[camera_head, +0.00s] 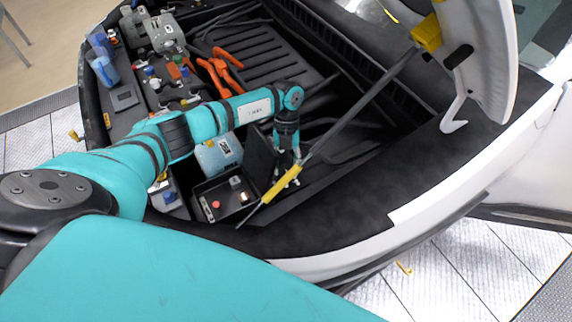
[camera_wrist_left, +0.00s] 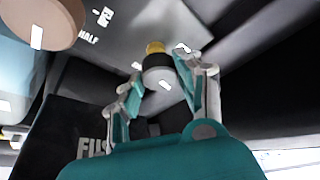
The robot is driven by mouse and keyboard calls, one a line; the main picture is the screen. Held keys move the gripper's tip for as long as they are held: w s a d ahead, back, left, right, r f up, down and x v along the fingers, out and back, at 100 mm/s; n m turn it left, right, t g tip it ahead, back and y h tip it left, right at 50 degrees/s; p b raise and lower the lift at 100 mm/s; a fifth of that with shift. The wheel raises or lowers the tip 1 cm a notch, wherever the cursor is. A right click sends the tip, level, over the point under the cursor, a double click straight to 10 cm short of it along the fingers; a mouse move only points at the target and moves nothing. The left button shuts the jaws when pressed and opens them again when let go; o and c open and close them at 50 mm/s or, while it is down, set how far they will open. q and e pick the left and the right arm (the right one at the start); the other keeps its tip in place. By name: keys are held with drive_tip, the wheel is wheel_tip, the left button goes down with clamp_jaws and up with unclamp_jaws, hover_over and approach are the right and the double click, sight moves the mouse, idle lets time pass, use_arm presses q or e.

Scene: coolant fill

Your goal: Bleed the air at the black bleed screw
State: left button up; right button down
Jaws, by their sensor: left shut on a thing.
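In the left wrist view, a short round dark piece with a pale lit face and a brass-coloured end (camera_wrist_left: 156,60) sits between the fingertips of my left gripper (camera_wrist_left: 160,76). I take it for the bleed screw; its black colour is hard to confirm in the glare. The fingers are shut on it. White marks reading "2" and "HALF" show on the grey panel (camera_wrist_left: 105,45) around it. In the head view my left gripper (camera_head: 287,172) points down into the engine bay, beside the yellow-sleeved rod, and the screw cannot be made out there. My right gripper is not in view.
The yellow-sleeved prop rod (camera_head: 281,185) passes close to my gripper. A black box (camera_head: 228,204) with a red button, a pale blue tank (camera_head: 218,153) and orange cables (camera_head: 219,70) crowd the bay. The white bonnet (camera_head: 485,60) stands raised at the right.

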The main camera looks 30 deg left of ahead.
use_arm(q)
drive_tip(key=shift+n, duration=0.5)
drive_tip(key=shift+w, duration=0.1)
drive_tip(key=o, duration=1.1)
drive_tip(key=shift+o, duration=0.2)
drive_tip(key=v, duration=1.2)
drive_tip(key=shift+a, duration=0.25)
